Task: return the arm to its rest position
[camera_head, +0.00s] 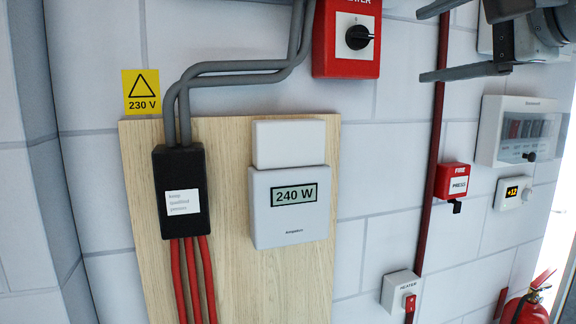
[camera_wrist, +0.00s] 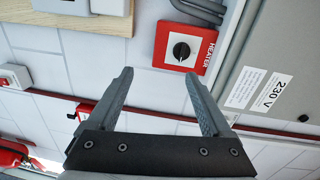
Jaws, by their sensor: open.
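My gripper (camera_head: 421,46) is at the upper right of the head view, its two grey fingers pointing left and spread apart. In the wrist view my gripper (camera_wrist: 159,73) is open, with nothing between the fingers. The red heater switch box (camera_head: 347,62) with its black rotary knob is left of the fingertips in the head view. The same heater switch box (camera_wrist: 185,46) shows beyond the fingertips in the wrist view, apart from them as far as I can see. Much of my arm is outside the head view.
A wooden board (camera_head: 230,285) carries a 240 W meter (camera_head: 290,228) and a black cable box (camera_head: 182,215). A grey cabinet (camera_wrist: 262,55) is close in the wrist view.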

